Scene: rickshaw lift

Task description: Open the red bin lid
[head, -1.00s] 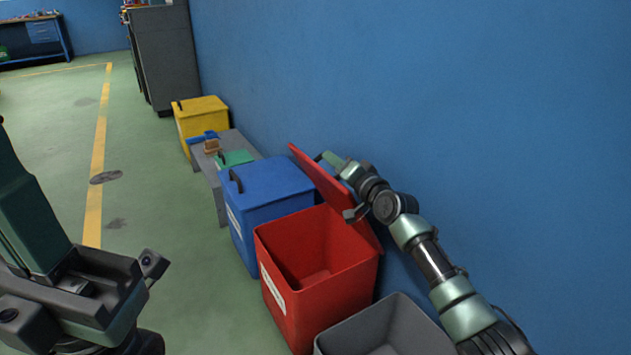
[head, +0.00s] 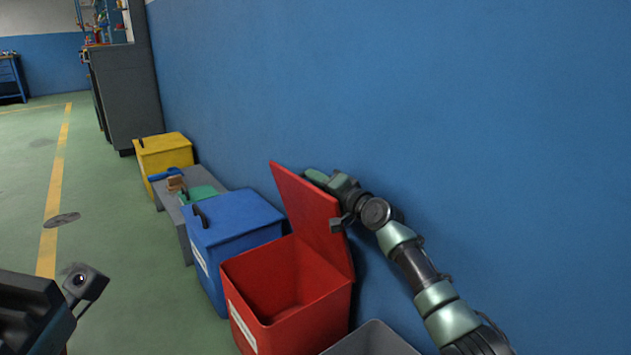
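The red bin (head: 280,325) stands on the floor close to the blue wall, with its empty inside showing. Its red lid (head: 309,212) is raised and stands steeply at the wall side of the bin. My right gripper (head: 322,180) is behind the lid's upper part, between the lid and the wall. Its fingers are mostly hidden by the lid, so I cannot tell whether they are open or shut. At the lower left a dark part of my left arm shows, but its fingertips are not in view.
A blue bin (head: 236,222) with a closed lid stands just beyond the red one. A grey bin (head: 372,340) is on the near side. A grey bench (head: 172,212) with small items and a yellow bin (head: 163,154) are farther along the wall. The floor at left is clear.

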